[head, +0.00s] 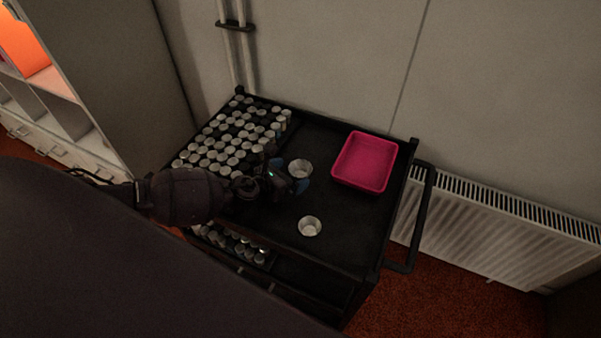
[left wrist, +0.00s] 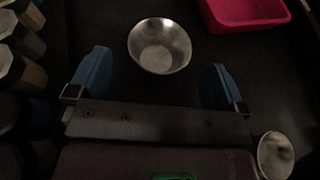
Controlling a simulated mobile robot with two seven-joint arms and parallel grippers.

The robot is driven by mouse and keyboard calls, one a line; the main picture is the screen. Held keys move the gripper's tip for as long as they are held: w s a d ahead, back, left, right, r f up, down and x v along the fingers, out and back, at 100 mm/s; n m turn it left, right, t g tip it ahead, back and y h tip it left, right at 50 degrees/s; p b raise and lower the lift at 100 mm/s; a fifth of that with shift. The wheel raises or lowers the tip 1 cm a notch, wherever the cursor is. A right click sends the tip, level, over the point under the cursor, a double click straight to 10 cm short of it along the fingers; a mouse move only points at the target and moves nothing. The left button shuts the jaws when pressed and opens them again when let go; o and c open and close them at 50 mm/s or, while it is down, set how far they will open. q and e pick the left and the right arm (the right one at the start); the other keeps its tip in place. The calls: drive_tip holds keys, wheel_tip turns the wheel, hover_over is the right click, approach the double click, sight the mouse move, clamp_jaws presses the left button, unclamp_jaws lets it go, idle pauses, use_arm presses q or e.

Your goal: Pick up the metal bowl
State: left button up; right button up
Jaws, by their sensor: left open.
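A metal bowl (head: 300,168) stands on the dark cart top, just beyond the tip of my left gripper (head: 291,177). In the left wrist view the same bowl (left wrist: 160,46) sits upright between and slightly ahead of the two blue fingertips (left wrist: 156,80). The fingers are spread wide apart and hold nothing. A second metal bowl (head: 310,226) stands nearer the front of the cart; it also shows at the lower right of the left wrist view (left wrist: 275,155). My right gripper is not in view.
A pink tray (head: 365,161) lies right of the first bowl. Several jars with light lids (head: 225,140) crowd the cart's left side, close to my left arm. The cart (head: 346,239) has a handle at right; a radiator (head: 510,222) stands beyond it.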

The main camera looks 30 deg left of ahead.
sight(306, 168)
use_arm(q)
drive_tip(key=b+x, duration=0.1)
drive_tip(key=x, duration=0.3)
drive_tip(key=shift+w+d+f, duration=0.1)
drive_tip(key=shift+w+f, duration=0.1)
drive_tip(key=shift+w, duration=0.1)
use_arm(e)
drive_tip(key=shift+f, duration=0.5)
use_arm(q)
drive_tip(key=c, duration=0.9)
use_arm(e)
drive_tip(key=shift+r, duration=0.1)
use_arm(q)
wheel_tip(306, 168, up, 20)
drive_tip(key=p, duration=0.7)
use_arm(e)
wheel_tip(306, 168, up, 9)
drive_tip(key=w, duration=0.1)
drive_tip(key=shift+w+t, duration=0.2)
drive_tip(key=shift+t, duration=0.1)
